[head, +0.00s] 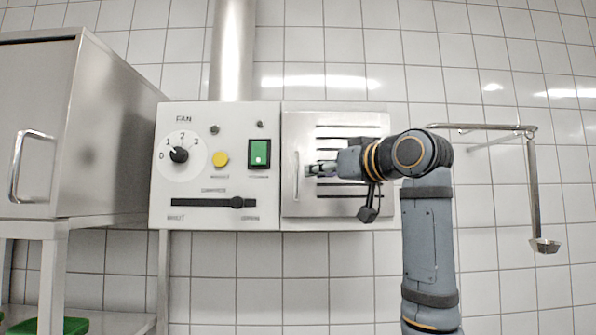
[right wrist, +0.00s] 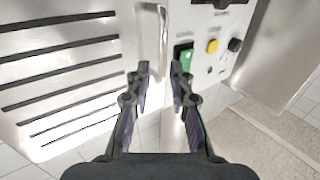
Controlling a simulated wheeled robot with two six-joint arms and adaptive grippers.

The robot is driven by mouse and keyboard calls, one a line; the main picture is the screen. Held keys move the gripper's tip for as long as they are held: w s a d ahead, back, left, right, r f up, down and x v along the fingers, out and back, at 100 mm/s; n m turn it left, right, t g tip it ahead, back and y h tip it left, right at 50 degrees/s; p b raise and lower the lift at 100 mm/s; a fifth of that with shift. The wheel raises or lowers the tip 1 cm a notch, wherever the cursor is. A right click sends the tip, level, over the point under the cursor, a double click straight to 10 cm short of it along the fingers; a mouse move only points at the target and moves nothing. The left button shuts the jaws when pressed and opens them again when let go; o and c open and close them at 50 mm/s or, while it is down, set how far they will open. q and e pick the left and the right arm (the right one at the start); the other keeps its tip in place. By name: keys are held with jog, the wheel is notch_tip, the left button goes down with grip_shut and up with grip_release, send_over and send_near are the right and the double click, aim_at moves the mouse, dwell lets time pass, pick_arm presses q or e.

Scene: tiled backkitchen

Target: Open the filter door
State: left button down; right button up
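The filter door (head: 340,205) is a metal panel with several dark horizontal slots, right of the control panel. It looks shut, flush with its housing. Its slots also show in the right wrist view (right wrist: 55,75). Its upright bar handle (right wrist: 163,35) is near the edge beside the control panel. My right gripper (head: 308,170) is in front of the door, just right of the handle in the head view. In the right wrist view its fingers (right wrist: 160,72) are apart, with the handle's end near the gap; I cannot tell whether they touch it. My left gripper is not in view.
The control panel (head: 215,215) has a fan dial (head: 179,154), yellow button (head: 220,159), green switch (head: 260,153) and slider (head: 237,202). A metal cabinet (head: 110,130) stands left. A wall rail with a hanging ladle (head: 534,190) is at right.

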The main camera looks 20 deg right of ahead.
aim_at(298, 174)
jog(key=p+x, duration=0.1)
jog(key=x, duration=0.1)
jog(key=p+x, duration=0.1)
jog(key=x, duration=0.1)
jog(key=p+x, duration=0.2)
jog(key=x, duration=0.1)
jog(key=shift+a+r, duration=0.25)
jog(key=shift+a, duration=0.05)
jog(key=shift+w, duration=0.35)
jog(key=shift+w+f, duration=0.25)
grip_shut()
jog(key=shift+a, duration=0.1)
